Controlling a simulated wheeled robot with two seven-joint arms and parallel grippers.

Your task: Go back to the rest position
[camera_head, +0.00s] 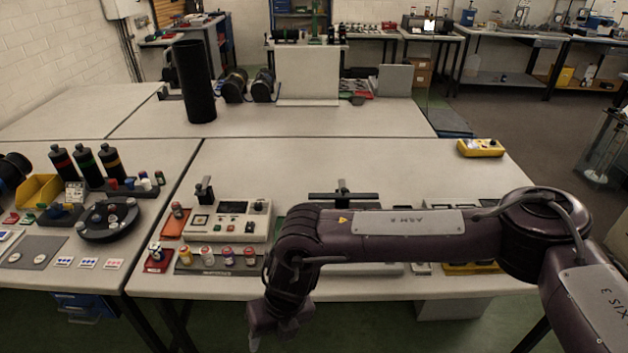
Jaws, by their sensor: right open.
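My right arm comes in from the right and reaches across the front of the table. My right gripper (268,328) hangs down at the table's front edge, low in the middle of the picture. It is open and nothing shows between its fingers. My left gripper is not in view. A tall black cylinder (194,82) stands upright at the back left, well away from my gripper.
The worktable (370,165) has free room in its middle. A control box (228,222) and a row of small jars (228,256) stand left of my right arm. A yellow box (480,148) lies at right. Dark bottles (87,165) stand at left.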

